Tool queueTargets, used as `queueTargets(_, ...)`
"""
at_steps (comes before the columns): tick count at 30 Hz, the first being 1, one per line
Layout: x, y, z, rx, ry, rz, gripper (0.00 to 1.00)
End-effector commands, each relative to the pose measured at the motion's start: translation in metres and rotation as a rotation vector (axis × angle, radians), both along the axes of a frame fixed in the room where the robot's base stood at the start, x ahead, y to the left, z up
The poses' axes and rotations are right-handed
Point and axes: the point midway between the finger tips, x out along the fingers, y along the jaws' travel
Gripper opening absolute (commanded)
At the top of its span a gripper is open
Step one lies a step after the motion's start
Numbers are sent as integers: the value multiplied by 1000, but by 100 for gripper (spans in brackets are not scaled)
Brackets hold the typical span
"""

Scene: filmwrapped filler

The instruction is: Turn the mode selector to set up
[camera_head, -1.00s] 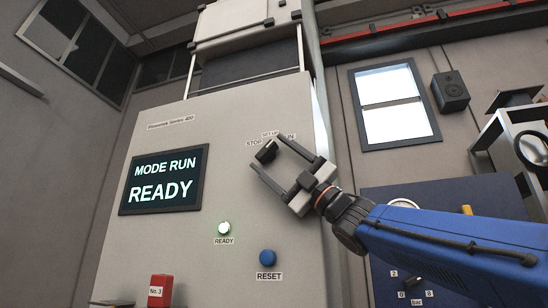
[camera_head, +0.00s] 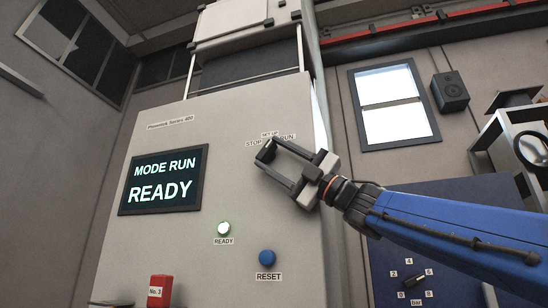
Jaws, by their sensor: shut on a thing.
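The mode selector (camera_head: 266,152) is a small dark knob on the grey machine panel (camera_head: 190,247), below labels reading STOP, SET UP and RUN. My gripper (camera_head: 268,155) is at the selector with its fingers shut on it. The fingers partly hide the knob, so its exact pointing direction cannot be told. The display (camera_head: 164,180) on the panel reads MODE RUN and READY.
A red box marked No. 3 (camera_head: 159,290) is at the bottom. A blue panel with a dial (camera_head: 413,280) lies right, beneath my arm.

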Motion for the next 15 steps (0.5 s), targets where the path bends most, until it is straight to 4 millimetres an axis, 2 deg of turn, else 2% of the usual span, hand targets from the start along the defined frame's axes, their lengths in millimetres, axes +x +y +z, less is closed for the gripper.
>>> queueTargets(15,0,-5,10,-335,119,-3,27)
